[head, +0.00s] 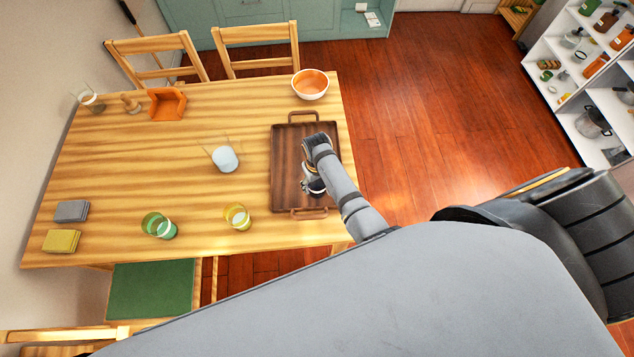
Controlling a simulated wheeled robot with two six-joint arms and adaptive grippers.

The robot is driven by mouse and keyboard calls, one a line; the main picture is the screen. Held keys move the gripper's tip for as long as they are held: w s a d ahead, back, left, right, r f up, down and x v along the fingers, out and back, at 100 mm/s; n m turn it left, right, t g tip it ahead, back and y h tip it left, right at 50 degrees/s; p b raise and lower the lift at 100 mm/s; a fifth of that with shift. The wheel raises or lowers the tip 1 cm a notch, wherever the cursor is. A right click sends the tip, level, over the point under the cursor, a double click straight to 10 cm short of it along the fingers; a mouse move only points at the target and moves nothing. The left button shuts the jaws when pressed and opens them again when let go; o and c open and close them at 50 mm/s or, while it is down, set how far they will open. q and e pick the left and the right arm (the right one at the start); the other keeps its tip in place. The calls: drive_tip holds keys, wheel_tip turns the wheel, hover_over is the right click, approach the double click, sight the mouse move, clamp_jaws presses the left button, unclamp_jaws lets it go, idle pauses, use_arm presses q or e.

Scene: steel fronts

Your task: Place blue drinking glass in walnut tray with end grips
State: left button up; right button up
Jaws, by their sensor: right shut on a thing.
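The walnut tray with end grips (284,160) lies on the right part of the wooden table, one grip at its far end and one at its near end. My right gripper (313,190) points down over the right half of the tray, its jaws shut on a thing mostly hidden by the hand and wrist. I cannot see its colour or whether it touches the tray. No strongly blue glass shows elsewhere on the table. The visible part of the tray is empty. My left gripper is not in view.
A clear glass with a pale bluish-white filling (225,158) stands left of the tray. A yellow glass (238,217) and a green glass (160,226) stand near the front edge. An orange-lined bowl (310,84) stands beyond the tray. The table's middle left is clear.

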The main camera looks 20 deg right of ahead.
drive_tip(key=o, duration=1.5)
drive_tip(key=shift+w, duration=0.1)
drive_tip(key=shift+o, duration=0.3)
use_arm(q)
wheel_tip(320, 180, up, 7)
drive_tip(key=p, duration=0.7)
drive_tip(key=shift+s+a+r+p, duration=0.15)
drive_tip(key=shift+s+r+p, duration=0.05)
drive_tip(key=shift+p, duration=0.1)
use_arm(e)
wheel_tip(320, 180, up, 12)
drive_tip(key=shift+r, duration=0.2)
